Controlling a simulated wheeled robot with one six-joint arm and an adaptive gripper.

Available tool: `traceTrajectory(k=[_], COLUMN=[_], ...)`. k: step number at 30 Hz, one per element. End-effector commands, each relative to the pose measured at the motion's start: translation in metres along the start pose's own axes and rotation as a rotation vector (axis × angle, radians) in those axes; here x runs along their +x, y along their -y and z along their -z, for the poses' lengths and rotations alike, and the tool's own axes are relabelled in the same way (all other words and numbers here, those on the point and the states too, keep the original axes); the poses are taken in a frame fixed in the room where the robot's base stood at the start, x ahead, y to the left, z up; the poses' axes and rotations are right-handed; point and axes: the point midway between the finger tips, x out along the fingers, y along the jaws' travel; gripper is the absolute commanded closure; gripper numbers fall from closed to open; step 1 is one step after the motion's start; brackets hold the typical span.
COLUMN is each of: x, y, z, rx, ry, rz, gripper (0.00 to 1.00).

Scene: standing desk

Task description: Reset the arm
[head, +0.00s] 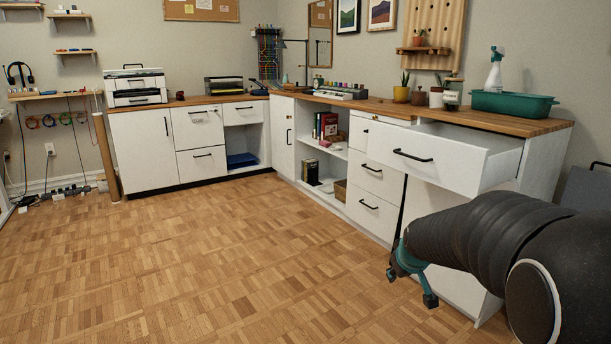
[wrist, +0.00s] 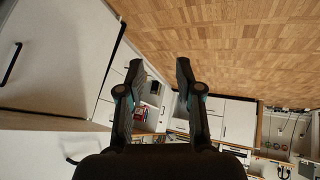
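My gripper (head: 411,287) is at the lower right of the head view, at the end of my black arm. It is in front of the white cabinets and looks lower than the pulled-out drawer (head: 452,163). In the wrist view my gripper (wrist: 160,67) shows two black fingers with teal joints, spread apart. Nothing is between the fingers. The drawer stands open and its black handle faces the room. I cannot tell the exact gap between my arm and the drawer.
An open shelf (head: 322,160) holds books and boxes. The parquet floor (head: 190,260) is clear at the left and middle.

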Motion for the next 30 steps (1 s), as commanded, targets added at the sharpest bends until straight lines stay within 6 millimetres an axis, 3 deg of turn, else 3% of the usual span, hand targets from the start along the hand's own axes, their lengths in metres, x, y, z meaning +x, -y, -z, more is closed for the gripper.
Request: traceTrajectory(k=[1, 6, 12, 18, 23, 30], x=[-0.025, -0.089, -0.160, -0.220, -0.256, -0.292], y=[0.011, 0.046, 0.077, 0.098, 0.106, 0.107], z=[-0.014, -0.067, -0.120, -0.158, -0.168, -0.158], rx=[0.054, 0.219, 0.339, 0.359, 0.337, 0.319], ry=[0.042, 0.186, 0.300, 0.327, 0.260, 0.151], rz=[0.023, 0.074, 0.091, 0.093, 0.090, 0.084], gripper=[0.65, 0.65, 0.65, 0.65, 0.65, 0.65])
